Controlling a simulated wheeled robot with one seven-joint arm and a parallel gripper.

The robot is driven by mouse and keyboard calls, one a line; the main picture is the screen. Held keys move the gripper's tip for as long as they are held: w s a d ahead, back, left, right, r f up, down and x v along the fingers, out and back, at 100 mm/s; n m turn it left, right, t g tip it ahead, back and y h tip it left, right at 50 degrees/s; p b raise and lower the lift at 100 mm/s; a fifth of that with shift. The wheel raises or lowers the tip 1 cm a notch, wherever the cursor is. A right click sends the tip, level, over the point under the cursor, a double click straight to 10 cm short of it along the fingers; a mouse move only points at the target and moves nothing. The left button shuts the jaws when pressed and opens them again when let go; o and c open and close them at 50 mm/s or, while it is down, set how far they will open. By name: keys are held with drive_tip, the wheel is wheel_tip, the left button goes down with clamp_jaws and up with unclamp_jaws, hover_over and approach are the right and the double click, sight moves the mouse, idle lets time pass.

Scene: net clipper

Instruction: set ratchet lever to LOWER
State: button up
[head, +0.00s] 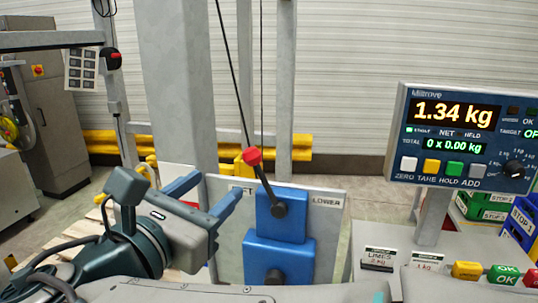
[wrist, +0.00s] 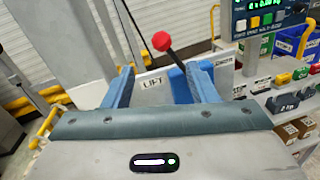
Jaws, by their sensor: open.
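The ratchet lever is a dark rod with a red knob (head: 253,157), pivoted on a blue ratchet housing (head: 285,255). It leans up and left, toward the LIFT side, away from the LOWER label (head: 327,202). The LIFT label (wrist: 153,83) is clear in the wrist view but partly hidden by a finger in the head view. My gripper (head: 219,184) is open and empty, left of the lever. In the wrist view the red knob (wrist: 161,41) shows beyond the gap between the fingertips (wrist: 162,69); no contact is visible.
A scale display (head: 452,113) reading 1.34 kg stands on a post at right. A grey column (head: 176,85) and yellow barrier (head: 101,140) stand behind. A thin cable (head: 232,65) runs down near the knob.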

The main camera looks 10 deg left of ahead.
sight(247, 160)
drive_tip(key=p+x, duration=0.1)
drive_tip(key=x, duration=1.2)
drive_tip(key=shift+p, duration=0.4)
drive_tip(key=shift+s, duration=0.1)
clamp_jaws()
